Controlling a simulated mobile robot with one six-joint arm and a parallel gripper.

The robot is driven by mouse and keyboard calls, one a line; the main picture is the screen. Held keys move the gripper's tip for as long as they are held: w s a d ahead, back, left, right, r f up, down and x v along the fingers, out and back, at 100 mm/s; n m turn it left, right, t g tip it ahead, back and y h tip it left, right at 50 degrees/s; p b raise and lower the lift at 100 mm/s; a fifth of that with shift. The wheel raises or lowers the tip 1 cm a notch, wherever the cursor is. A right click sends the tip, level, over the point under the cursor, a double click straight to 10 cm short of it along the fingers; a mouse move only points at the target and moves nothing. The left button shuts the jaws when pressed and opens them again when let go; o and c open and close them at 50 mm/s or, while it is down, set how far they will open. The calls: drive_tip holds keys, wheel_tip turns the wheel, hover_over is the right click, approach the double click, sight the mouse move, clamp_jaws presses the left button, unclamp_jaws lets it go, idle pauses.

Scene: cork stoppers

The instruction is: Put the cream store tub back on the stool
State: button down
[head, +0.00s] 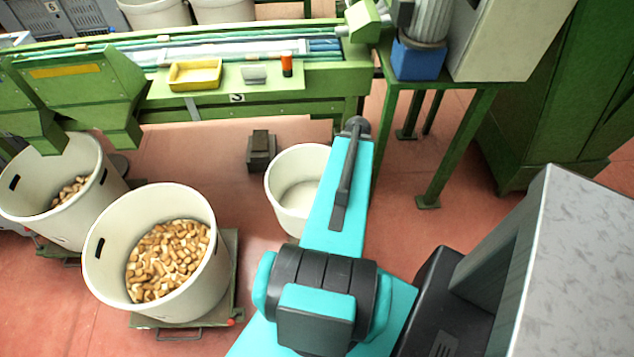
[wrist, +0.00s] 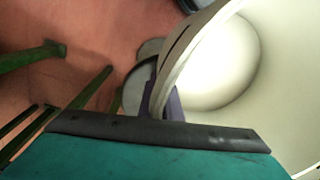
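The cream store tub (head: 284,205), round and seemingly empty, is left of my teal arm in the head view; the arm hides its right side, and I cannot tell whether its base touches the floor. In the wrist view the tub (wrist: 225,75) fills the right side, with its rim between my gripper's fingers (wrist: 162,95). The gripper looks shut on the rim; the head view hides it behind the arm. A small dark block-like stand (head: 261,150) is on the floor behind the tub; I cannot tell whether it is the stool.
A large cream tub of corks (head: 105,255) stands on a green wheeled base at the left, with another cork tub (head: 30,205) behind it. A green machine bench (head: 330,80) spans the back. A green table (head: 445,165) stands at the right. Red floor between is partly clear.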

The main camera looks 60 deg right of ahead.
drive_tip(key=shift+w+d+f+b, duration=0.1)
drive_tip(key=shift+d+f+b, duration=0.15)
drive_tip(key=shift+b, duration=0.95)
drive_tip(key=b, duration=0.3)
drive_tip(key=d+b, duration=0.1)
drive_tip(key=b, duration=0.2)
drive_tip(key=shift+w+d, duration=0.15)
drive_tip(key=shift+w, duration=0.15)
drive_tip(key=b, duration=0.6)
drive_tip(key=shift+w+d, duration=0.15)
drive_tip(key=shift+d, duration=0.15)
drive_tip(key=b, duration=0.4)
drive_tip(key=w+d, duration=0.5)
drive_tip(key=d, duration=0.7)
drive_tip(key=shift+w+f, duration=0.3)
drive_tip(key=shift+f, duration=0.15)
